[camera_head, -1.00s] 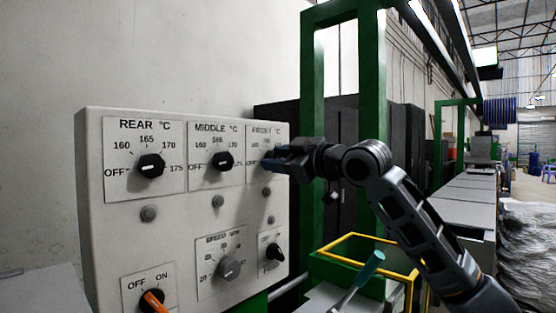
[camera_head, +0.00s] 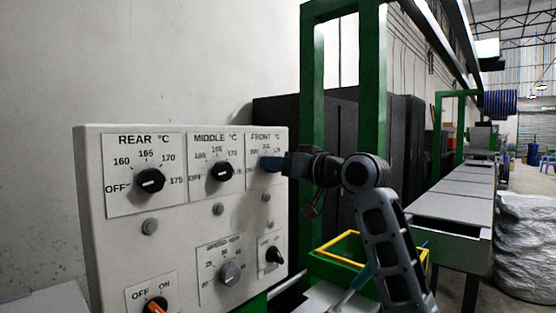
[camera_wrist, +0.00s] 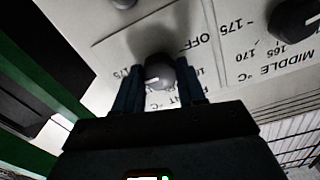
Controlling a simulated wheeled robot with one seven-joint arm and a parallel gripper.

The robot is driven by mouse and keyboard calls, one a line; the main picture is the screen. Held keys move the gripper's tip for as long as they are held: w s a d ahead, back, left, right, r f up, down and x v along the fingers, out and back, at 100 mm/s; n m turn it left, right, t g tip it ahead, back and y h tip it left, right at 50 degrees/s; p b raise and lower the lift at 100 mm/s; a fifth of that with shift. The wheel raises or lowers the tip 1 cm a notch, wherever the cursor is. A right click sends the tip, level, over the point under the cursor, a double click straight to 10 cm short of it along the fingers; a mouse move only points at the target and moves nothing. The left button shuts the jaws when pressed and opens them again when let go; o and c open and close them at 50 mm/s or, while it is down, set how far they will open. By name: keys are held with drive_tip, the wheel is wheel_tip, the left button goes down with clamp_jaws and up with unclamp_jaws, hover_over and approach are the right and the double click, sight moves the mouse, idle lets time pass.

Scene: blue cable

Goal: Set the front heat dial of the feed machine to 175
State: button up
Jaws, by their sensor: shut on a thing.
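The front heat dial (camera_wrist: 160,72) is a dark round knob with a white pointer mark, on the FRONT °C plate (camera_head: 264,142) at the top right of the machine's panel (camera_head: 190,215). The white mark is left of the knob's middle there, on the side of the 175 label (camera_wrist: 121,72); the exact reading cannot be told.
The rear dial (camera_head: 150,181) and middle dial (camera_head: 222,171) are left of the front dial. A speed dial (camera_head: 229,273), a small black switch (camera_head: 274,255) and an orange OFF/ON switch (camera_head: 156,305) are below. A green post (camera_head: 371,100) stands right of the panel.

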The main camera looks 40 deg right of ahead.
drive_tip(key=shift+f+m, duration=0.15)
drive_tip(key=shift+m, duration=0.55)
drive_tip(key=o, duration=1.1)
drive_tip(key=shift+c, duration=0.2)
drive_tip(key=s+b, duration=0.1)
drive_tip(key=s, duration=0.6)
drive_tip(key=shift+s+d+b, duration=0.15)
drive_tip(key=shift+s+b, duration=0.15)
drive_tip(key=shift+s, duration=0.1)
